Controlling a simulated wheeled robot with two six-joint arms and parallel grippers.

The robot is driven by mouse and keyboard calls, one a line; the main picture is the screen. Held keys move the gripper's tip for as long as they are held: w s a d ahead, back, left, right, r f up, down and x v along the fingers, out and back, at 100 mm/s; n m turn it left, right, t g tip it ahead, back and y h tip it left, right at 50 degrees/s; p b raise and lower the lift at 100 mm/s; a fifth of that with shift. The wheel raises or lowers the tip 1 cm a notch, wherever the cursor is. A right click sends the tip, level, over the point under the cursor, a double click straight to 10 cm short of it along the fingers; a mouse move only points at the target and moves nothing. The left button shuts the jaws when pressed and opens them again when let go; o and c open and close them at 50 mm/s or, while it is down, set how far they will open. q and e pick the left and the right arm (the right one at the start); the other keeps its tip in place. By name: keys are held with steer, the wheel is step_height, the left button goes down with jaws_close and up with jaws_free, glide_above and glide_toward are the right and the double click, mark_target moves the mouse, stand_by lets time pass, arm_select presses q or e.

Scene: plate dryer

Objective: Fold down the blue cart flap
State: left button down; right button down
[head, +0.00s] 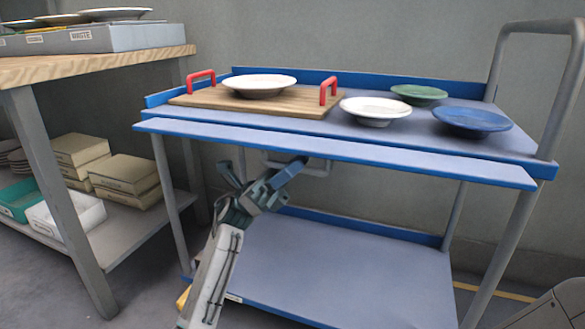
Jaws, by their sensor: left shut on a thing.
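The blue cart (340,262) stands in front of me with its long front flap (400,163) up, about level with the top deck. Beneath the flap, near its middle, are a short blue bar (288,172) and a grey bracket (318,168). My left gripper (277,183) reaches up from below, under the flap, and is shut on the blue bar. The contact is small and partly hidden by the fingers. My right gripper is not in view.
The top deck holds a wooden tray (200,98) with red handles and a white plate (260,84). Beside it are another white plate (375,110), a green plate (418,94) and a blue plate (472,120). A workbench (85,66) stands at left. The lower shelf is clear.

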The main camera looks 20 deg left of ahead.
arm_select(q)
steer(key=c, duration=1.7)
jaws_free()
steer(key=shift+w+a+f, duration=0.1)
steer(key=shift+a+f, duration=0.25)
steer(key=shift+f, duration=0.05)
steer(key=p+v, duration=0.2)
steer(key=v, duration=0.8)
